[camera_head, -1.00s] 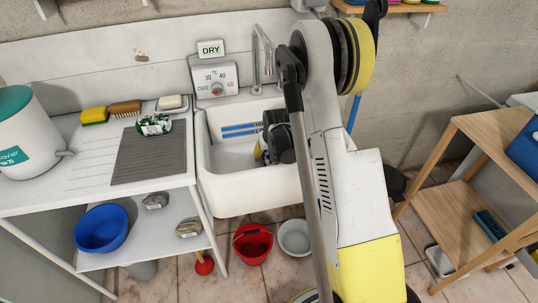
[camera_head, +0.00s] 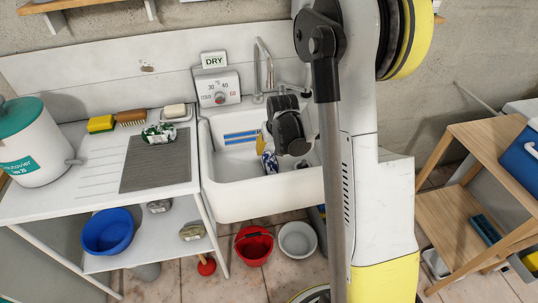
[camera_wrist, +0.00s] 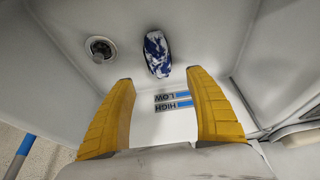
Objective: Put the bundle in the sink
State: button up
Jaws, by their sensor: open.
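A blue-and-white bundle (camera_head: 270,162) lies in the white sink (camera_head: 240,200). In the wrist view the bundle (camera_wrist: 157,54) rests on the sink floor beside the drain, clear of both fingers. My gripper (camera_head: 262,147) is over the sink, pointing down. Its yellow fingers are spread wide with nothing between them in the wrist view (camera_wrist: 160,80). A second bundle, green and white (camera_head: 158,133), lies on the counter at the back edge of the grey mat (camera_head: 155,165).
The tap (camera_head: 262,65) and temperature dial (camera_head: 218,90) stand behind the sink. A yellow sponge (camera_head: 100,124), brush (camera_head: 131,117) and soap (camera_head: 175,111) line the counter's back. A white tank (camera_head: 30,150) stands left. A wooden shelf (camera_head: 470,200) stands right.

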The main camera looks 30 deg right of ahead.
jog(key=s+a+r+n+t, duration=0.1)
jog(key=s+a+r, duration=0.55)
jog(key=r, duration=0.25)
jog(key=s+a+r+n+t, duration=0.1)
jog(key=s+a+r, duration=0.5)
jog(key=s+r, duration=0.3)
jog(key=s+a+r+n+t+y, duration=0.1)
jog(key=s+a+r, duration=0.1)
jog(key=s+a, duration=0.2)
jog(key=s, duration=0.3)
jog(key=shift+s, duration=0.2)
